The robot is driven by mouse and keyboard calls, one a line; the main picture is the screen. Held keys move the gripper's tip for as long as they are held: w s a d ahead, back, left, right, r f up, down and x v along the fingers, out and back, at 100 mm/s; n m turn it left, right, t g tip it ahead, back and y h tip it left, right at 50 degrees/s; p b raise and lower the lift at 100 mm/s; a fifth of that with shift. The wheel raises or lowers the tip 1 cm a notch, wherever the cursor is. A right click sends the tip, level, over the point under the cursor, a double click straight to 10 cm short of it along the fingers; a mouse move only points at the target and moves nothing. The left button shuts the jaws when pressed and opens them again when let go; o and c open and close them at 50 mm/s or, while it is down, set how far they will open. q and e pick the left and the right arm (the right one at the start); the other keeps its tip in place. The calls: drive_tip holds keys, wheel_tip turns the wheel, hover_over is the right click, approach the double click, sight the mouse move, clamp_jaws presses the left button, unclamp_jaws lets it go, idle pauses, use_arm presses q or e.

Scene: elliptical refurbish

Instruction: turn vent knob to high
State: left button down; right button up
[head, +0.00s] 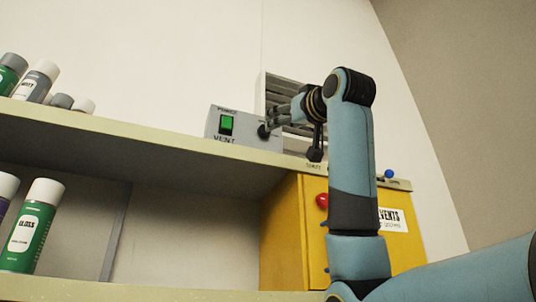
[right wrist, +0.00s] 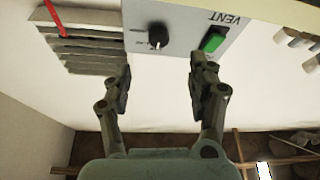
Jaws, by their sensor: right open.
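The vent control box (head: 245,143) is a grey box on the upper shelf, labelled VENT, with a lit green switch (head: 226,125). Its black round vent knob (head: 263,131) is at the right end of the front, partly beside my gripper. In the right wrist view the box appears upside down, with the knob (right wrist: 157,38) and green switch (right wrist: 213,39). My right gripper (right wrist: 160,70) is open and empty. The knob shows between and beyond its fingertips, with no visible contact. The knob's setting is too small to read. My left gripper is not in view.
A slatted vent grille (head: 283,92) is on the wall behind my right gripper. A yellow cabinet (head: 284,235) stands below the shelf (head: 150,136). Several spray cans, including a green one (head: 33,226), stand on the left. The shelf between cans and box is clear.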

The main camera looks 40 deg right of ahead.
sight(264, 131)
drive_tip(key=p+x, duration=0.5)
drive_tip(key=x, duration=0.6)
drive_tip(key=shift+s+r, duration=0.1)
drive_tip(key=c, duration=1.1)
drive_tip(key=shift+c, duration=0.2)
